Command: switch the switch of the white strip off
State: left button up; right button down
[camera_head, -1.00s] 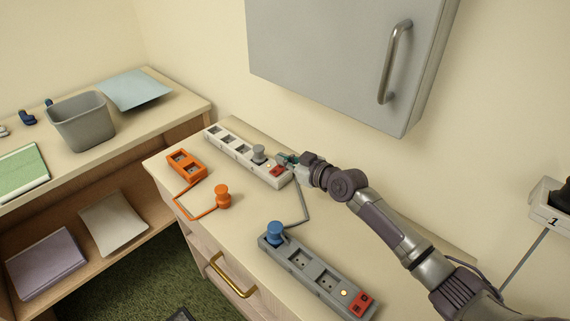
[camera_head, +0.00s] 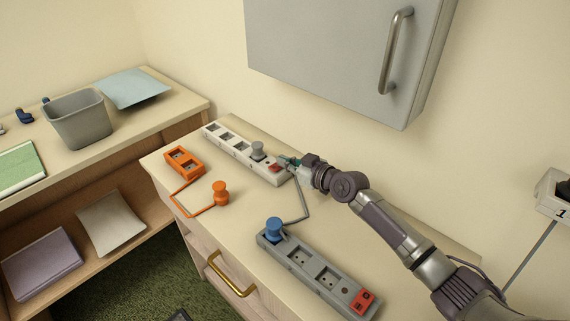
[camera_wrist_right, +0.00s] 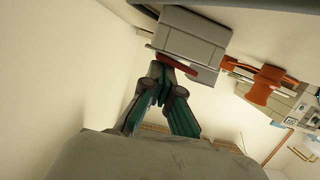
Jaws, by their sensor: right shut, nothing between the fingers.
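The white strip (camera_head: 238,149) lies on the cabinet top along its back side, with a grey plug (camera_head: 258,151) in one socket. Its red switch (camera_head: 275,168) is at the near right end, and no lit lamp shows beside it. My right gripper (camera_head: 289,162) is shut and empty, its teal fingertips right at that switch end; whether they touch is hard to tell. The right wrist view shows the fingers (camera_wrist_right: 160,82) close under the red switch (camera_wrist_right: 177,63). My left gripper is out of view.
A grey strip (camera_head: 312,271) with a blue plug (camera_head: 274,230) and red switches lies in front, its lamp dark. An orange socket block (camera_head: 184,161) and orange plug (camera_head: 221,193) lie left. A grey wall cabinet (camera_head: 330,50) hangs above.

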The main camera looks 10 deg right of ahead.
notch_tip(320, 180, up, 4)
jog(key=p, duration=0.3)
jog(key=shift+w+r, duration=0.15)
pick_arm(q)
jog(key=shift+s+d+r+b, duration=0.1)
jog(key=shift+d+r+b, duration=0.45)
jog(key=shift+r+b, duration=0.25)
pick_arm(e)
jog(key=v, duration=1)
jog(key=shift+d, duration=0.4)
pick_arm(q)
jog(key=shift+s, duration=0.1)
pick_arm(e)
jog(key=shift+f, duration=0.25)
